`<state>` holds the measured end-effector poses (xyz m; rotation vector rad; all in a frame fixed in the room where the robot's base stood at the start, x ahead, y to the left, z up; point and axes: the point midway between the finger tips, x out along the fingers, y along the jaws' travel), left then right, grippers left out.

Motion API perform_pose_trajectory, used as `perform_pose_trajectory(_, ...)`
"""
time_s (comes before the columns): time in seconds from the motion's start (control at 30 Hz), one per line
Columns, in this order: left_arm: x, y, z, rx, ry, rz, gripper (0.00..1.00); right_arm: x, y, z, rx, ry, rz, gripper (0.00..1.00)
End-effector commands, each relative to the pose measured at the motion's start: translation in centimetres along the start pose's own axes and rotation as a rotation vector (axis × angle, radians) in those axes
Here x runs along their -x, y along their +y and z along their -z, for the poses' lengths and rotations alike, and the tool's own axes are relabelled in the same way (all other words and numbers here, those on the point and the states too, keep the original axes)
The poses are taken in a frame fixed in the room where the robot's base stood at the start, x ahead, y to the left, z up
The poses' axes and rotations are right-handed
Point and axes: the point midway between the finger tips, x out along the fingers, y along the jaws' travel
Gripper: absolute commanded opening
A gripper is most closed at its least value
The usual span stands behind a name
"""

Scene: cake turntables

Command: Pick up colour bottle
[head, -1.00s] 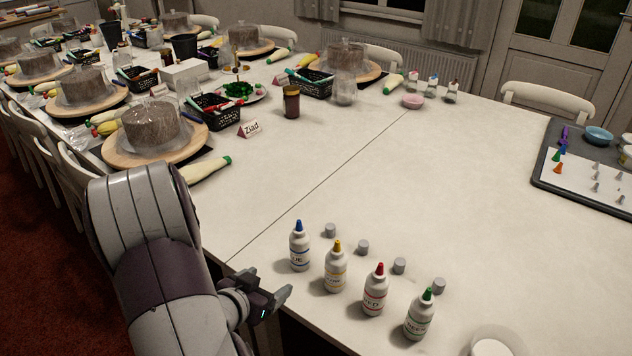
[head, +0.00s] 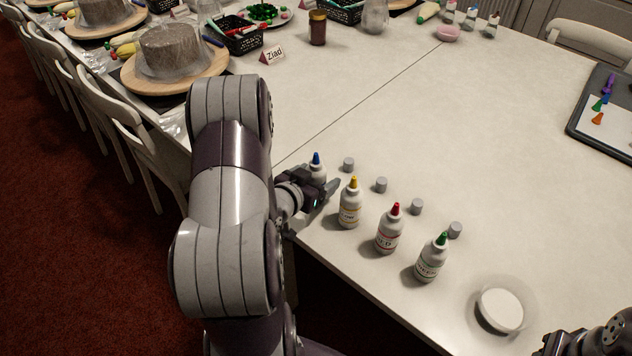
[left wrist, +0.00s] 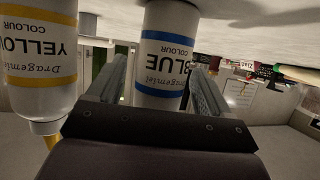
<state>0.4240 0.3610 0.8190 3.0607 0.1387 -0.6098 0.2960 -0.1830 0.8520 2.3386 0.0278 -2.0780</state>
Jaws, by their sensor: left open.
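Four white colour bottles stand in a row near the table's front edge. They are the blue-tipped bottle (head: 316,160), the yellow-tipped bottle (head: 350,206), the red-tipped bottle (head: 389,232) and the green-tipped bottle (head: 431,260). My left gripper (head: 328,190) is at the blue bottle and partly hides it. In the left wrist view the blue bottle (left wrist: 164,60) appears upside down between the open fingers, with a gap visible at the right finger. The yellow bottle (left wrist: 38,60) stands just outside the left finger there. Part of my right arm (head: 590,340) shows at the lower right; its fingertips are not clear.
Several small grey caps (head: 381,185) stand behind the bottles. A round white bowl (head: 500,308) is at the front right. A dark tray (head: 590,125) lies at the far right. The table (head: 420,110) behind the caps is clear.

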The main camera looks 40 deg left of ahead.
Motion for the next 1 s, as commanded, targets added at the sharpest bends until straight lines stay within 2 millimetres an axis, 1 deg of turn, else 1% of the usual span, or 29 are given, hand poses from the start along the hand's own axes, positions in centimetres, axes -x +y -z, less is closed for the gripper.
perform_pose_trajectory(0.03,0.0,0.0,0.0,0.000,0.000,0.000,0.80,0.0,0.0,0.0,0.000,0.000,0.000,0.43)
perform_pose_trajectory(0.07,0.0,0.0,0.0,0.000,0.000,0.000,0.77,0.0,0.0,0.0,0.000,0.000,0.000,0.43)
perform_pose_trajectory(0.1,0.0,0.0,0.0,0.000,0.000,0.000,0.64,0.0,0.0,0.0,0.000,0.000,0.000,0.43)
perform_pose_trajectory(0.17,0.0,0.0,0.0,0.000,0.000,0.000,0.44,0.0,0.0,0.0,0.000,0.000,0.000,0.43)
perform_pose_trajectory(0.2,0.1,0.0,0.0,0.000,0.000,0.000,0.41,0.0,0.0,0.0,0.000,0.000,0.000,0.43)
perform_pose_trajectory(0.47,0.1,0.0,0.1,0.000,0.001,0.000,0.41,0.0,0.0,0.0,0.000,0.000,0.000,0.43)
perform_pose_trajectory(0.53,0.3,0.0,0.6,-0.002,0.003,0.001,0.41,0.3,0.0,0.0,0.000,0.000,0.000,0.43)
perform_pose_trajectory(0.63,1.1,-0.1,2.6,-0.003,0.005,0.002,0.41,1.0,0.0,0.1,0.000,0.000,0.000,0.43)
perform_pose_trajectory(0.8,2.8,-0.1,6.7,-0.003,0.006,0.001,0.41,2.3,0.0,0.3,0.000,0.000,0.000,0.43)
perform_pose_trajectory(0.83,3.0,-0.1,7.3,-0.003,0.005,0.001,0.41,2.4,0.0,0.3,0.000,0.000,0.000,0.43)
perform_pose_trajectory(0.87,3.2,0.0,7.8,-0.003,0.004,0.001,0.48,2.5,0.0,0.3,0.000,0.000,0.000,0.43)
perform_pose_trajectory(0.9,3.5,0.0,8.4,-0.002,0.004,0.000,0.43,2.7,0.0,0.3,0.000,0.000,0.000,0.43)
perform_pose_trajectory(1.0,3.8,0.0,9.2,-0.001,0.003,0.000,0.43,2.9,0.0,0.3,0.000,0.000,0.000,0.43)
